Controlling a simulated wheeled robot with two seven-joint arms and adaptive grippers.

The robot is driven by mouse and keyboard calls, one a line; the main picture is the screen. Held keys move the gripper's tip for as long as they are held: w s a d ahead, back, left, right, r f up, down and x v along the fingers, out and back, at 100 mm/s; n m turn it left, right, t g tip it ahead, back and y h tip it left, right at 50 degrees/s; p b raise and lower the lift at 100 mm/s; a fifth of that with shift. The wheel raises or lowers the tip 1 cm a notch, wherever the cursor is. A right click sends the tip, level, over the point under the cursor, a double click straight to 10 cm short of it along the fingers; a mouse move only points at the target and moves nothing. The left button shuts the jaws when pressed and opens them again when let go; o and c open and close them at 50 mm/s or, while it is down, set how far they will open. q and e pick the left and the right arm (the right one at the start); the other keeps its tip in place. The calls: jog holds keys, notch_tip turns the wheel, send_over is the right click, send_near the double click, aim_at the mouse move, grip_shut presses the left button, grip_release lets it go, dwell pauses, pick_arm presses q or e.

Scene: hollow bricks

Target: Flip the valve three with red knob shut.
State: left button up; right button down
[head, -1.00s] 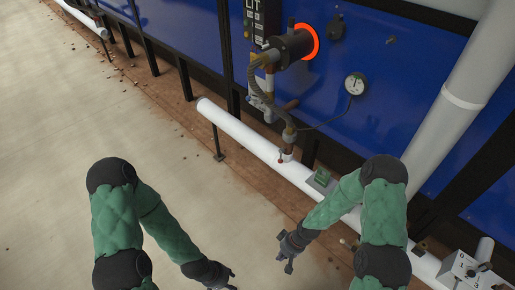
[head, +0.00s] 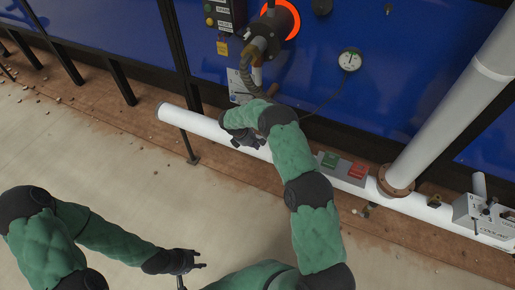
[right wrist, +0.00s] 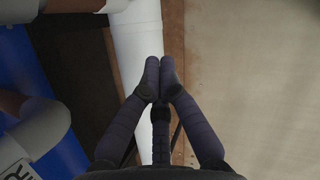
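The valve with the red knob is not visible now; my right forearm and gripper cover that part of the low white pipe (head: 190,123) in the head view. My right gripper (head: 240,141) is over the pipe, its fingers pointing left along it. In the right wrist view my right gripper's fingers (right wrist: 160,75) come together at their tips in front of the white pipe (right wrist: 138,40), with nothing visible between them. My left gripper (head: 203,260) is low over the concrete floor, away from the pipe, fingers apart and empty.
A box with a green button (head: 330,160) and a red button (head: 358,170) sits by the pipe. A grey control box (head: 482,213) stands right. A round gauge (head: 349,60) and orange-ringed fitting (head: 279,20) are on the blue wall (head: 420,70).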

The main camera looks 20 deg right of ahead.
jog(key=shift+w+d+r, duration=0.1)
jog(key=shift+w+r, duration=0.1)
jog(key=shift+w, duration=0.05)
jog(key=s+d+r+b+x, duration=0.1)
jog(key=b+x, duration=0.3)
jog(key=x, duration=0.8)
jog(key=shift+s+d+f, duration=0.2)
jog(key=shift+d, duration=0.75)
